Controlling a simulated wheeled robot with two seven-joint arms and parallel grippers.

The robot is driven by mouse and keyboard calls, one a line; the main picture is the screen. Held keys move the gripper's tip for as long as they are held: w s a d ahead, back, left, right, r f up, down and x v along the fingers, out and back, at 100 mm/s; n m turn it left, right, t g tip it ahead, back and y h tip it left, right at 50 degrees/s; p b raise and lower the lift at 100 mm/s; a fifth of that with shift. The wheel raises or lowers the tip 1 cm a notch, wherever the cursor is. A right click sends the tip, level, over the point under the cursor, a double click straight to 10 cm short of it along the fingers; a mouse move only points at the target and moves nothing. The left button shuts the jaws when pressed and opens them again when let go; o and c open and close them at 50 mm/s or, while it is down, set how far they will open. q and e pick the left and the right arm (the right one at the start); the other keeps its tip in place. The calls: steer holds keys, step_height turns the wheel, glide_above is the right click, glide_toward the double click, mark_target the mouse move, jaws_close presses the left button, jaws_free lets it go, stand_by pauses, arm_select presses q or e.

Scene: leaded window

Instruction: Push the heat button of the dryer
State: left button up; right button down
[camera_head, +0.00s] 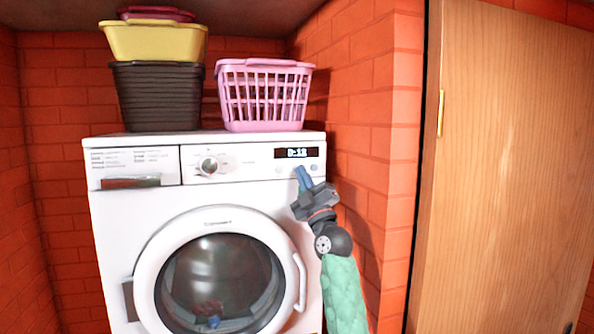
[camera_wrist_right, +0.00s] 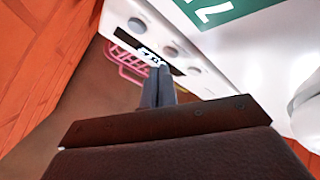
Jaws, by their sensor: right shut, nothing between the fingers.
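The white dryer (camera_head: 120,230) stands against the brick wall, its round door closed. Its top panel has a knob (camera_head: 208,165), a lit display (camera_head: 297,153) and small round buttons (camera_head: 314,168) under the display. The wrist view shows the display (camera_wrist_right: 150,54) and three grey round buttons (camera_wrist_right: 169,51) in a row. Labels are too small to tell which is the heat button. My right gripper (camera_head: 300,170) is shut and empty, its fingertips in front of the panel just below the display. In the wrist view its fingers (camera_wrist_right: 159,72) overlap the display's edge; contact cannot be told. My left gripper is out of view.
A pink basket (camera_head: 264,97) and a dark basket (camera_head: 157,98) with a yellow one (camera_head: 153,42) on it stand on top of the dryer. A brick wall (camera_head: 370,130) is close on the right, then a wooden door (camera_head: 510,170).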

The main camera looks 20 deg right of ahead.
steer(key=s, duration=0.6)
steer(key=shift+d+p, duration=0.15)
steer(key=shift+p, duration=0.3)
